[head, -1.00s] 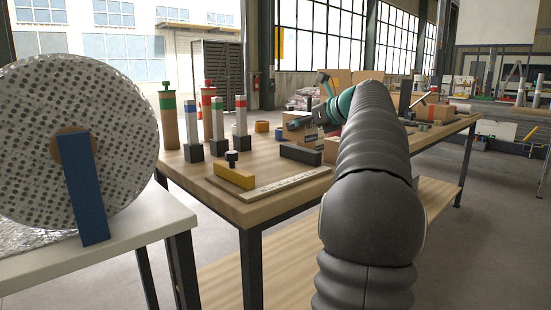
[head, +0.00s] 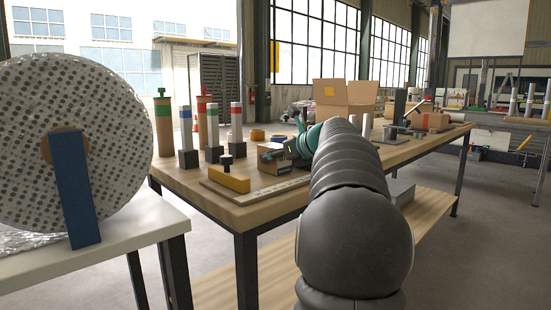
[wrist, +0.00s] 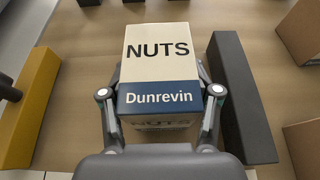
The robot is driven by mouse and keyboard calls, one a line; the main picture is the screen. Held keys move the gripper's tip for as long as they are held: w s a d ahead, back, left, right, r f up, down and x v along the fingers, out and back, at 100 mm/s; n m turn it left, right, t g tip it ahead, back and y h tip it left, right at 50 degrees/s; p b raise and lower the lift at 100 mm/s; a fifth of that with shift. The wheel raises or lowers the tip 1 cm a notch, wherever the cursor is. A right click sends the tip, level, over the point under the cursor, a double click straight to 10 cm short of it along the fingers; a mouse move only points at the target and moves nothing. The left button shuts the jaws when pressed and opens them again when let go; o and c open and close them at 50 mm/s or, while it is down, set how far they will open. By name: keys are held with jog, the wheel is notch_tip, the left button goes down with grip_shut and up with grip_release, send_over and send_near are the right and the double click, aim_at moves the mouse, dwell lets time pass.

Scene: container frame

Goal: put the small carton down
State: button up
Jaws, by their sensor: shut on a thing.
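The small carton (wrist: 160,70) is cream with a dark blue band and reads NUTS and Dunrevin. In the wrist view it sits between the two fingers of my gripper (wrist: 161,88), which is shut on its sides. The carton is above the wooden tabletop, between a yellow block on the left and a dark bar on the right. I cannot tell whether its underside touches the wood. In the head view my arm and the teal wrist part reach over the workbench (head: 215,207), and the arm hides much of the gripper area.
The yellow block (wrist: 34,98) and the dark bar (wrist: 238,95) flank the carton closely. Brown boxes (wrist: 300,35) lie farther right. Several upright tubes (head: 186,135) stand on the bench's left side. An open cardboard box (head: 345,95) stands farther back. Bare wood shows around the carton.

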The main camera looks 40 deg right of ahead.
jog(key=o, duration=1.5)
jog(key=shift+f, duration=0.1)
jog(key=shift+o, duration=0.2)
jog(key=shift+s+r, duration=0.2)
jog(key=v, duration=1.1)
jog(key=shift+s+p, duration=0.3)
